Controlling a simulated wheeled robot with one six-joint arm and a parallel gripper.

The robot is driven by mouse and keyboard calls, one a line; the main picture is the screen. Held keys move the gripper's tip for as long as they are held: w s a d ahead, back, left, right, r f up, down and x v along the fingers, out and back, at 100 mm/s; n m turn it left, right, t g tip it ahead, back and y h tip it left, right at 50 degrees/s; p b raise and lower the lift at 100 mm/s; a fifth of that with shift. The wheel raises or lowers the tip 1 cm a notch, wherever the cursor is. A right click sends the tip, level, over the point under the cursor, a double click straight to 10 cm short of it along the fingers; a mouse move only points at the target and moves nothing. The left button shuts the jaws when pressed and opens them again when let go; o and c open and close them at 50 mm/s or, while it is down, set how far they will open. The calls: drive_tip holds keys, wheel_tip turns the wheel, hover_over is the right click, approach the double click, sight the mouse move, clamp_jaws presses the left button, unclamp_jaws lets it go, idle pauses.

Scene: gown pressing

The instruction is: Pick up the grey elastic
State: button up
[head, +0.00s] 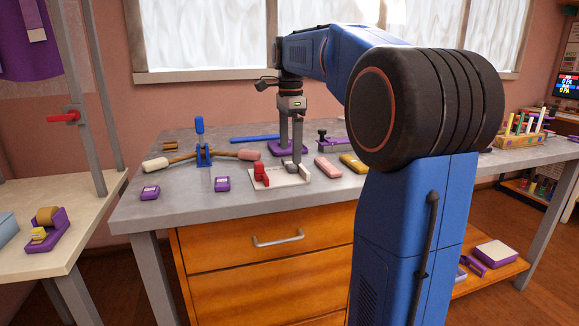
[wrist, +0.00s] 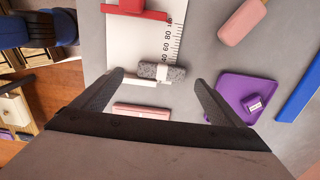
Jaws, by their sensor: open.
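The grey elastic (wrist: 175,74) is a small speckled grey roll with a white band around it. In the wrist view it lies at the edge of a white board with a printed scale (wrist: 146,35). My gripper (wrist: 158,79) is open, and the elastic shows between its two fingertips, with nothing held. In the head view my gripper (head: 290,157) points down over the back of the white board (head: 290,181). The elastic is partly hidden there by the fingers. I cannot tell the exact height of the fingertips above it.
A red clamp (head: 260,174) stands on the board. A purple tray (wrist: 228,91) with a small purple block (wrist: 253,103) lies to the right in the wrist view.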

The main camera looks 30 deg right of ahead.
sight(289, 162)
drive_tip(key=shift+w+f, duration=0.15)
drive_tip(key=shift+f, duration=1.65)
drive_tip(key=shift+c, duration=0.7)
drive_tip(key=c, duration=1)
